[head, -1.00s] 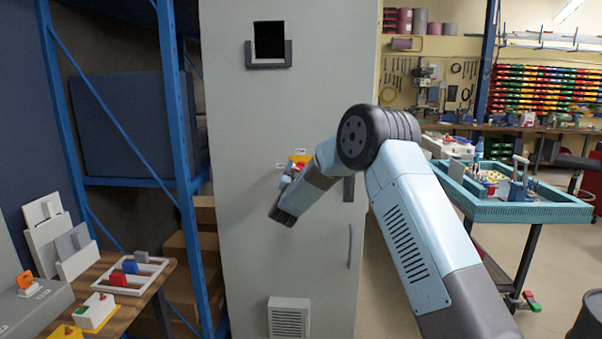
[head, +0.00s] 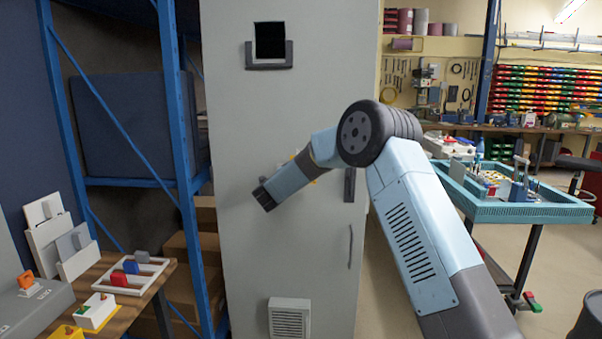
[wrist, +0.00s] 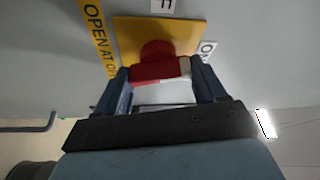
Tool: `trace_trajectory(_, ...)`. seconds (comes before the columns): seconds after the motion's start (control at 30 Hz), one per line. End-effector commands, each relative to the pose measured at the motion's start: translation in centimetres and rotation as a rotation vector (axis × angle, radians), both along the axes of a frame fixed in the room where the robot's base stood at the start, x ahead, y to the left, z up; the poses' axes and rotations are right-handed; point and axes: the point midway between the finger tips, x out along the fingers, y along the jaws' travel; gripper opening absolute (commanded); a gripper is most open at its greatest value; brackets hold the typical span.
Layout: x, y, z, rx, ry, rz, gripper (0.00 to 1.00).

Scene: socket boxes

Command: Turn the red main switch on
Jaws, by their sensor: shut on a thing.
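The red main switch (wrist: 158,62) sits on a yellow plate (wrist: 188,35) on the grey cabinet door (head: 300,240). In the wrist view its red handle lies crosswise between the fingers, with a pale end at the right finger. A label partly reading "ON" (wrist: 208,48) is right of the plate; another label (wrist: 163,6), partly cut off, is above it. My gripper (wrist: 160,76) is shut on the handle, one finger at each end. In the head view my arm hides the switch; only slivers of yellow show.
A yellow strip with "OPEN AT O…" lettering (wrist: 97,35) runs beside the plate. The door has a dark handle (head: 350,246) and a vent (head: 289,318). A blue shelf rack (head: 176,130) stands left, and a wooden bench with switches (head: 118,318) is at lower left.

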Motion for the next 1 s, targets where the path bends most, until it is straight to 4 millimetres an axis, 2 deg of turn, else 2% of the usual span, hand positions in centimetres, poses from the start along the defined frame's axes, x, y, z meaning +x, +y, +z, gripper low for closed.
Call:
trace_trajectory(0.4, 0.1, -0.48, -0.41, 0.231, -0.003, -0.008, 0.4)
trace_trajectory(1.0, 0.09, -0.5, -0.58, 0.282, -0.002, -0.009, 0.4)
